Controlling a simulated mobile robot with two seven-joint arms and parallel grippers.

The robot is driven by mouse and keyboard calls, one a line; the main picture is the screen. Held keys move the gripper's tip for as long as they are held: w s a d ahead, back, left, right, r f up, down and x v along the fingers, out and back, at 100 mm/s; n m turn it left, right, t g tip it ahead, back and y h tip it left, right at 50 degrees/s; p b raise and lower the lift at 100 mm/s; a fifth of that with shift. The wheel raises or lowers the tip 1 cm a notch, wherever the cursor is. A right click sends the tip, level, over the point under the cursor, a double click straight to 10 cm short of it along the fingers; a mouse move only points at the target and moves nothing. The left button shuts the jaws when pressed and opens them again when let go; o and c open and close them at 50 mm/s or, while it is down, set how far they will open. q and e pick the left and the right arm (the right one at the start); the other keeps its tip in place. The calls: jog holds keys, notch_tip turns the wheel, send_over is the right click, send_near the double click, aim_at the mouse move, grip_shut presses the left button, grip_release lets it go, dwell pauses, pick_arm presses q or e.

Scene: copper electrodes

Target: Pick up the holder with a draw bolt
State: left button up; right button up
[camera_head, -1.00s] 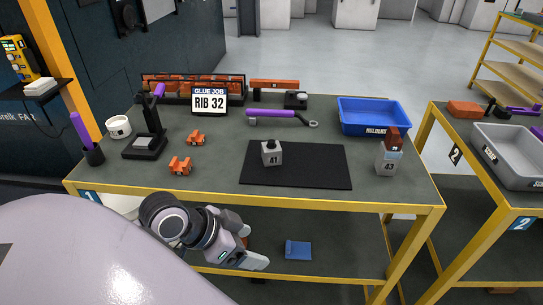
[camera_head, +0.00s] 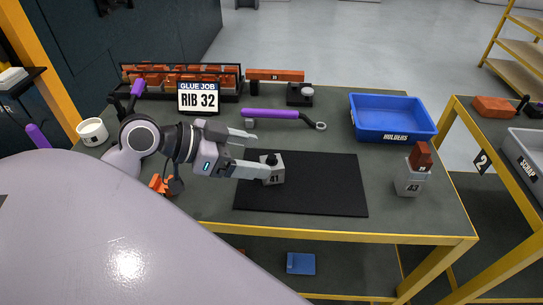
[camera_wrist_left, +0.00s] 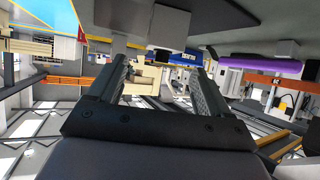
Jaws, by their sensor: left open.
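A grey holder marked 41 (camera_head: 273,176) with a black knob on top stands upright on the black mat (camera_head: 310,195). A second grey holder marked 43 (camera_head: 410,182) stands right of the mat with a red-brown block (camera_head: 421,156) on it. My left gripper (camera_head: 260,153) is open and empty, its fingers pointing right at holder 41. One finger overlaps the holder's left side in the head view; I cannot tell whether it touches. In the left wrist view, which is upside down, a grey block (camera_wrist_left: 170,25), likely holder 41, shows beyond the fingertips. My right gripper is not in view.
A blue bin labelled HOLDERS (camera_head: 393,134) stands at the back right. A purple-handled tool (camera_head: 272,114) lies behind the mat. A sign reading RIB 32 (camera_head: 198,98) and a rack of orange parts (camera_head: 150,80) are at the back left. The mat's right part is clear.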

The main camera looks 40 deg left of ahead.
aim_at(268, 158)
pick_arm(q)
jog(key=shift+w, duration=0.15)
jog(key=shift+x, duration=1.1)
jog(key=shift+p+x, duration=0.3)
jog(key=shift+x, duration=2.1)
jog(key=shift+a+f, duration=0.1)
jog(key=c, duration=1.3)
jog(key=shift+c, duration=0.2)
